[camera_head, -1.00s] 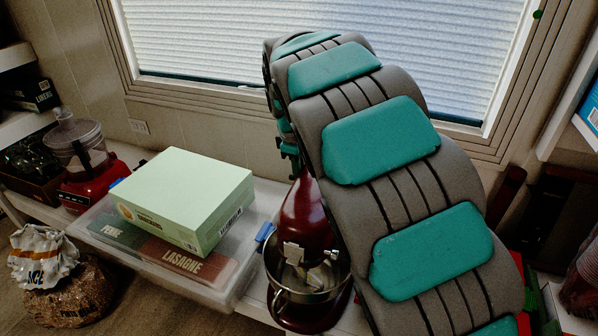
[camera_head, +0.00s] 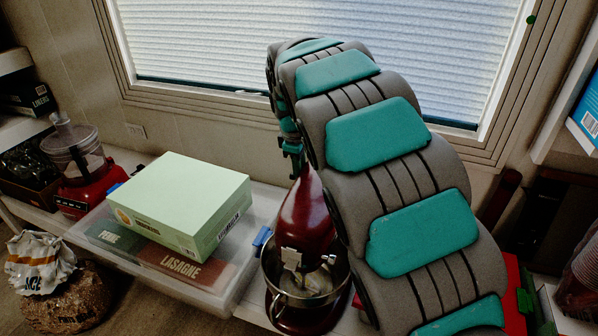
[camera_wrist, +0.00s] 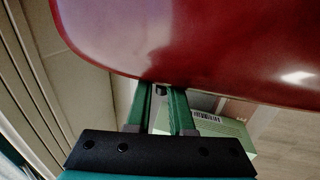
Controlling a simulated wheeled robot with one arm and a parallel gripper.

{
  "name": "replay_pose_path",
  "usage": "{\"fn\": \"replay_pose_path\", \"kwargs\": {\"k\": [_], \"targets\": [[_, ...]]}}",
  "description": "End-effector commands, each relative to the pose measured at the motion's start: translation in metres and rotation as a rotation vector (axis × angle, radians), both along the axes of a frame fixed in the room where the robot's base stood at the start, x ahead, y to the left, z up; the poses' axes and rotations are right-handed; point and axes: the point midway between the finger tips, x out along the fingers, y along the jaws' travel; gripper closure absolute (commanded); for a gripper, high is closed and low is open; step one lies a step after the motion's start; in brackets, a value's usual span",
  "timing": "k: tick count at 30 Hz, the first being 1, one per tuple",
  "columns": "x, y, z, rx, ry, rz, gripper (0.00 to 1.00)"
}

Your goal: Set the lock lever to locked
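The red stand mixer (camera_head: 306,212) stands on the white shelf with its bowl under its head. In the wrist view its glossy red head (camera_wrist: 190,40) fills the top. My gripper (camera_head: 295,172) points down at the mixer head's far side, partly hidden by my arm. In the wrist view my gripper (camera_wrist: 160,92) has its two green fingers apart, tips at the lower edge of the red head. A small dark piece (camera_wrist: 161,90) shows between the fingertips; it may be the lock lever, but I cannot tell its setting or whether the fingers touch it.
A pale green box (camera_head: 180,200) sits on a clear lidded bin (camera_head: 215,290) left of the mixer. A red food processor (camera_head: 82,170) stands farther left. A window with a blind (camera_head: 210,45) is behind. My arm covers the space right of the mixer.

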Motion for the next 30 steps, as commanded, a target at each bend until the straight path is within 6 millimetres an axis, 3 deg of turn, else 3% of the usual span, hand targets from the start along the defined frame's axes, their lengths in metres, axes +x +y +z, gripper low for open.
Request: {"fn": "replay_pose_path", "kwargs": {"k": [5, 17, 30], "targets": [[0.000, 0.000, 0.000, 0.000, 0.000, 0.000, 0.62], [-0.001, 0.001, 0.007, 0.000, -0.001, 0.001, 0.61], [-0.012, 0.005, 0.070, 0.001, -0.005, 0.002, 0.61]]}}
